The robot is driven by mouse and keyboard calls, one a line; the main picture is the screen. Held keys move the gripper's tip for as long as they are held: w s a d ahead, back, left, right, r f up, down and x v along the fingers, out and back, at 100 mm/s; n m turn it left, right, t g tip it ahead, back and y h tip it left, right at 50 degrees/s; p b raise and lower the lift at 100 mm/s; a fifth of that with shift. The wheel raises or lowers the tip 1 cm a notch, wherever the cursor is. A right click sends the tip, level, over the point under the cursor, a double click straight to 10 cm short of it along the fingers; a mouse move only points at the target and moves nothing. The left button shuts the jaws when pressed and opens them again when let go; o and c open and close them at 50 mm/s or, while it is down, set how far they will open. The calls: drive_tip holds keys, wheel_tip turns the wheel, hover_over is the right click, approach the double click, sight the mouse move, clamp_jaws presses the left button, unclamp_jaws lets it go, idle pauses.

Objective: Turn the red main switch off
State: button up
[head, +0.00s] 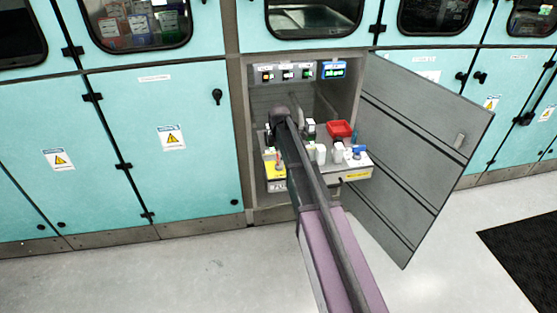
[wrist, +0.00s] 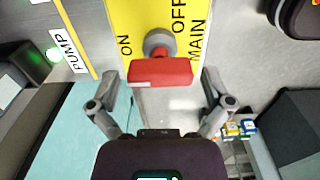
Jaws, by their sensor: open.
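The red main switch handle (wrist: 161,73) shows in the wrist view on a yellow plate (wrist: 146,12) marked ON, OFF and MAIN. Its long side runs left to right in that picture, in front of a round grey base. The ON mark is to its left and the OFF mark is above right. My gripper (wrist: 160,84) is open, with one finger on each side of the handle. Gaps show between fingers and handle, and I see no contact.
A PUMP label (wrist: 68,52) and green light (wrist: 53,55) are left of the switch. In the head view, the open cabinet door (head: 415,140) stands right of my arm. A red tray (head: 339,129) and small items sit on the cabinet shelf. The floor in front is clear.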

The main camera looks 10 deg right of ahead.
drive_tip(key=c, duration=1)
drive_tip(key=shift+o, duration=0.2)
drive_tip(key=shift+a, duration=0.1)
